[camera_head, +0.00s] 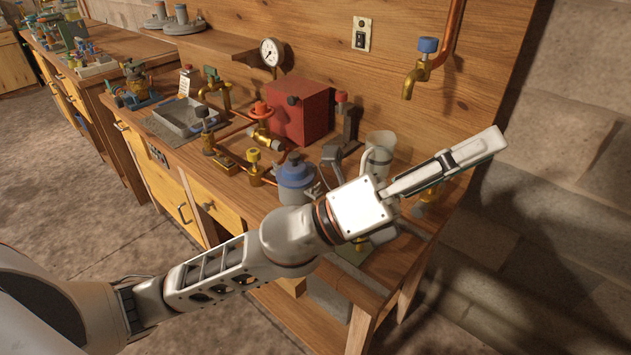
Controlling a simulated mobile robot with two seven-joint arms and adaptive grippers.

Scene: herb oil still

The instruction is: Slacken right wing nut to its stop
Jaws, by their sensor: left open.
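My left arm crosses the picture from the lower left. Its gripper (488,150) is open and empty above the right end of the workbench (155,175), with its fingers pointing to the upper right. No wing nut can be made out for certain. A pot with a blue lid (295,172) stands on the bench left of my gripper's palm, apart from it. A small pale metal part (314,190) shows at its right side, too small to name. My wrist and palm hide part of the bench's right end. My right gripper is not in view.
A red box (301,108), a pressure gauge (271,52), brass valves (254,165) and a grey tray (185,117) crowd the bench. A pale beaker (380,152) stands close behind my gripper. A brass tap (418,75) hangs from the back board above.

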